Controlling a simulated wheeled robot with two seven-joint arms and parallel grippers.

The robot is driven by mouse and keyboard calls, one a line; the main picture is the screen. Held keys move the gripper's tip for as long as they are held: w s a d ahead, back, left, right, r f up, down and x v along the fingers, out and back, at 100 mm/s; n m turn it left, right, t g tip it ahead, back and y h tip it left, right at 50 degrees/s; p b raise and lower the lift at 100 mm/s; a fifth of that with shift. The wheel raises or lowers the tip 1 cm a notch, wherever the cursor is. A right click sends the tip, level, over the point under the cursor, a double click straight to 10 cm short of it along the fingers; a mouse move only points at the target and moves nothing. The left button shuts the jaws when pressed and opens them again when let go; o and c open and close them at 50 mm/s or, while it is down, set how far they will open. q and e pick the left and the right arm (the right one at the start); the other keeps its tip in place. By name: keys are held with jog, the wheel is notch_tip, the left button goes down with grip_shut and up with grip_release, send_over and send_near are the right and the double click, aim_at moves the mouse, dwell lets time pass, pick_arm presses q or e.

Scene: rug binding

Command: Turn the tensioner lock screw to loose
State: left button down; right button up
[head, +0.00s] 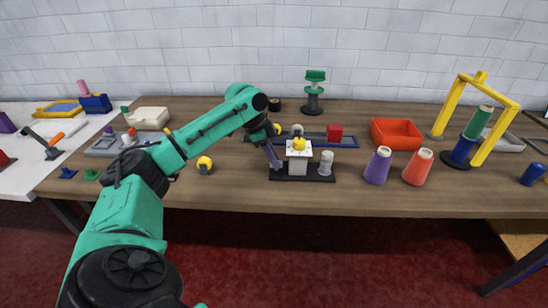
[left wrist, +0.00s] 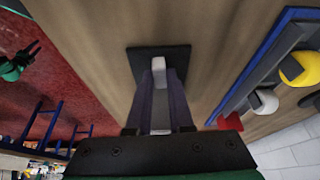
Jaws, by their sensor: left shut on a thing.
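The tensioner stands near the table's front edge in the head view. It has a black base plate (head: 318,177), a white block (head: 298,163) with a yellow knob (head: 299,144) on top, and a grey upright cylinder (head: 326,163) to its right. My left gripper (head: 275,163) reaches down at the block's left side. In the left wrist view its fingers (left wrist: 161,100) are shut on a pale grey piece (left wrist: 160,72), apparently the lock screw, above the black plate (left wrist: 143,62). The fingers hide most of it. A green and black part, probably my right gripper (left wrist: 24,62), shows small there.
A purple cone (head: 378,165) and an orange cone (head: 418,167) stand to the right. A yellow-topped spool (head: 205,165) stands left. The front strip of table is clear.

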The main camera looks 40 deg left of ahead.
pick_arm(q)
jog(key=shift+r+n+y+p, duration=0.2)
jog(key=shift+n+y+p, duration=0.1)
jog(key=shift+n+p, duration=0.3)
jog(key=n+y+p, duration=0.1)
jog(key=n+p, duration=0.2)
jog(key=p, duration=0.2)
jog(key=n+t+y+p, duration=0.1)
jog(key=n+p, duration=0.3)
jog(key=p, duration=0.1)
jog(key=n+y+p, duration=0.2)
jog(key=n+p, duration=0.2)
jog(key=shift+s+d+r+p, duration=0.1)
jog(key=shift+d+p, duration=0.3)
jog(key=shift+f+n+y+p, duration=0.2)
jog(key=shift+n+y+p, duration=0.4)
jog(key=shift+n+p, duration=1.05)
jog(key=shift+n, duration=0.35)
